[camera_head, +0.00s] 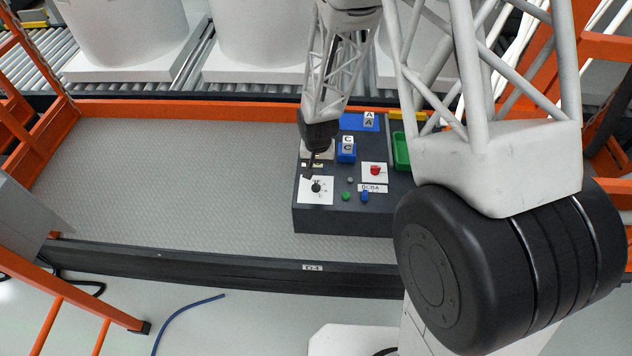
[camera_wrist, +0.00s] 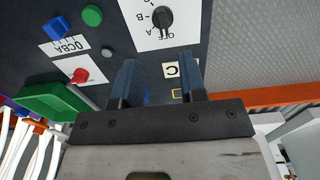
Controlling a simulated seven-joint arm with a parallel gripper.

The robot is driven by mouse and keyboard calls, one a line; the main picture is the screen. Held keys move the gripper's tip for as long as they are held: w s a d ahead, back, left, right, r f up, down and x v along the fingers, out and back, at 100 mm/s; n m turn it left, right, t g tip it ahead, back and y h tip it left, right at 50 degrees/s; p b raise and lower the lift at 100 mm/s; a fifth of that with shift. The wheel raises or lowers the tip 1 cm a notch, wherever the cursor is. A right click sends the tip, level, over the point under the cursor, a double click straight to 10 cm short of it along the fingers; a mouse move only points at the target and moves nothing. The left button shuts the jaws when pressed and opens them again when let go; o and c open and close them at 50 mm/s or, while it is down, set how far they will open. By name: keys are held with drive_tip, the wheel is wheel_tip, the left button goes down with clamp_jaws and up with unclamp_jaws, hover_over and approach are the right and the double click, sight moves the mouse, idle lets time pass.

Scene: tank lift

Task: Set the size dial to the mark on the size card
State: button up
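The size dial is a black knob (camera_head: 316,187) on a white plate at the panel's left; it also shows in the wrist view (camera_wrist: 162,17), with OFF, A, B and C marked around it. Its pointer appears to be toward OFF. A white card with the letter C (camera_wrist: 170,70) lies on the panel in the wrist view, seen between the fingers and close to the right one; I take it as the size card. My gripper (camera_head: 311,173) is above the panel near the dial plate. Its two fingers (camera_wrist: 160,80) are apart, with nothing held between them.
The dark panel (camera_head: 311,219) also carries a red knob (camera_head: 375,170), a green button (camera_head: 346,196), a grey button (camera_head: 350,180) and a blue slider (camera_head: 364,196). Blue block C (camera_head: 347,149) and block A (camera_head: 370,120) stand behind. A green bin (camera_head: 401,152) is at right. The platform left is clear.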

sight(316, 184)
drive_tip(key=shift+a+f, duration=0.2)
drive_tip(key=shift+f, duration=0.35)
drive_tip(key=shift+f, duration=0.1)
drive_tip(key=shift+f, duration=3.75)
clamp_jaws()
